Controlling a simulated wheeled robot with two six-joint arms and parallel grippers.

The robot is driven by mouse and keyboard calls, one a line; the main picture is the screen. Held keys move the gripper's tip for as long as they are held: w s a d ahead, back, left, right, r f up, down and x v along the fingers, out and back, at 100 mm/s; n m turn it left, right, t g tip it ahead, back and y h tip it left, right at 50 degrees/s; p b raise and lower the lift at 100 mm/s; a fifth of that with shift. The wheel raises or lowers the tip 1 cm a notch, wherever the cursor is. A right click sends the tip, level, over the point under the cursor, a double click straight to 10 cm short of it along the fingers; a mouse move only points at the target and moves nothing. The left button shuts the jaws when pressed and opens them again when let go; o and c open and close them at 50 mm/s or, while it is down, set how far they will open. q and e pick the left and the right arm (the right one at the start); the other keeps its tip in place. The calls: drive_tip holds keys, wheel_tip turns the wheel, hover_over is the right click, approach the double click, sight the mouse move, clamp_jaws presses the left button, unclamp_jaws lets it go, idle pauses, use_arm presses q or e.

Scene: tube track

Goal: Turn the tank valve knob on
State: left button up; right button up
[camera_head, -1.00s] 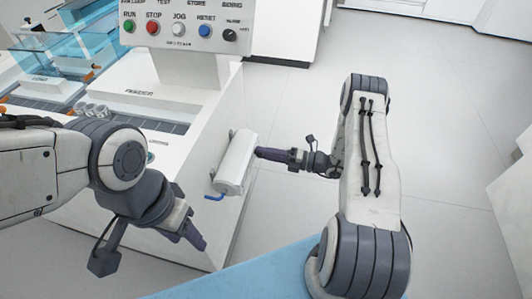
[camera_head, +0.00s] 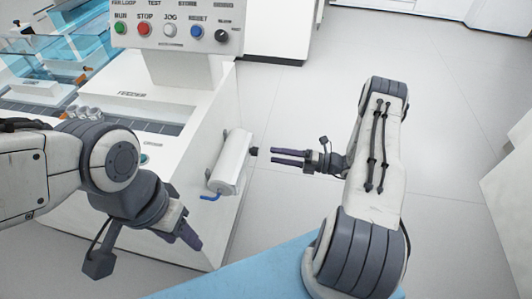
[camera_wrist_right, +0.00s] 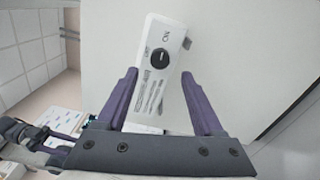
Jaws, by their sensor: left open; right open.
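The white tank (camera_head: 231,160) is mounted on the side of the white feeder machine, with a blue piece at its lower end. Its black valve knob (camera_head: 253,151) sticks out to the right; in the right wrist view the round knob (camera_wrist_right: 160,56) sits on a white plate lettered "ON" near its top. My right gripper (camera_head: 273,156) is open and empty, just right of the knob and apart from it. In the right wrist view its fingers (camera_wrist_right: 158,74) spread on either side of the plate. My left gripper (camera_head: 192,236) is open and empty in front of the machine, lower left of the tank.
The control panel (camera_head: 175,28) with several coloured buttons stands above the feeder. Small round parts (camera_head: 82,114) sit on the machine top at left. A blue surface (camera_head: 250,268) lies at the bottom. Floor (camera_head: 300,105) right of the tank is clear.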

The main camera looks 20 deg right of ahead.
drive_tip(key=v, duration=0.4)
drive_tip(key=shift+s+d, duration=0.1)
drive_tip(key=shift+s, duration=0.05)
drive_tip(key=s+a+r+n+g+h, duration=0.25)
drive_tip(key=a+r+n+g, duration=0.4)
drive_tip(key=a+n, duration=0.35)
drive_tip(key=s+a+r+n+g+h, duration=0.2)
drive_tip(key=s+a+r+n+g, duration=0.3)
drive_tip(key=a+n+g, duration=0.45)
drive_tip(key=s+a+r+n+t+h, duration=0.3)
drive_tip(key=s+r+n+h, duration=0.3)
drive_tip(key=n, duration=0.8)
drive_tip(key=s+a+r+n+t+h, duration=0.2)
drive_tip(key=s+r+n+h, duration=0.2)
drive_tip(key=s+n, duration=0.7)
wheel_tip(320, 180, up, 23)
drive_tip(key=w+n+t+p, duration=0.1)
drive_tip(key=n+p, duration=0.2)
drive_tip(key=p, duration=2)
drive_tip(key=shift+w, duration=0.4)
